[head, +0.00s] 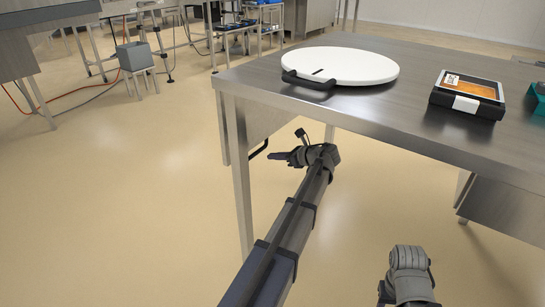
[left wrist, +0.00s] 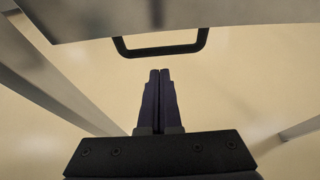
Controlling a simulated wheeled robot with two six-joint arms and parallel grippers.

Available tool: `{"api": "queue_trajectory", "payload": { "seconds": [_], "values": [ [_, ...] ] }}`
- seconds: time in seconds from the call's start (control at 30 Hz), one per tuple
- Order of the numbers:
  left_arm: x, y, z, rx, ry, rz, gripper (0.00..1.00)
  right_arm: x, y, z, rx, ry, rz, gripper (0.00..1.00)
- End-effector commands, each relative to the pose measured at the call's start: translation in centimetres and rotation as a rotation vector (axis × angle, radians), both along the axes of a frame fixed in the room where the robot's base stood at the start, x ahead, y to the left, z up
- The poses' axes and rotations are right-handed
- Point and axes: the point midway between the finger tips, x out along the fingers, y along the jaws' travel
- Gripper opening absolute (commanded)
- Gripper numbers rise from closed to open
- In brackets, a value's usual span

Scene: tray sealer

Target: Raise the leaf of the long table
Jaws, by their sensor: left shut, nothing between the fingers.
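The long table (head: 330,120) has a grey leaf (head: 262,124) that hangs down at its left end, between the legs. The leaf's lower edge also shows across the top of the left wrist view (left wrist: 230,12). A black bar handle (left wrist: 160,50) sticks out from that edge; it also shows in the head view (head: 258,149). My left gripper (head: 272,155) is shut and empty, just short of the handle and apart from it. Its fingertips (left wrist: 159,72) point at the handle's middle. Part of my right arm shows at the lower right, but its fingers cannot be made out.
On the table top lie a round white board (head: 340,65) with a black handle, a black tray with orange contents (head: 468,92) and a teal item (head: 540,92). A table leg (head: 238,175) stands left of my left arm. Open floor lies to the left.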

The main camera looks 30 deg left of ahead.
Motion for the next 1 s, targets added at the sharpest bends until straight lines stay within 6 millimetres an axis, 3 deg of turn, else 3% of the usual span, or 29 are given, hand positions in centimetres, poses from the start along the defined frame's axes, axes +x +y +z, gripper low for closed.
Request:
{"api": "queue_trajectory", "payload": {
  "seconds": [0.33,0.5,0.7,1.0],
  "values": [
    [0.6,6.6,-3.2,-0.001,-0.001,0.004,0.0,0.0,0.0,-3.2,0.001,-0.002,0.0,0.5],
    [0.7,8.8,-1.7,0.001,0.0,0.002,0.0,0.0,0.0,-1.7,0.001,-0.002,0.0,0.5],
    [0.8,10.1,-1.2,0.004,0.0,0.001,0.0,0.0,0.0,-1.3,0.0,-0.001,0.0,0.5],
    [0.8,10.3,-1.3,0.0,-0.001,0.001,0.0,0.0,0.0,-1.3,0.0,-0.001,0.0,0.5]
  ]
}}
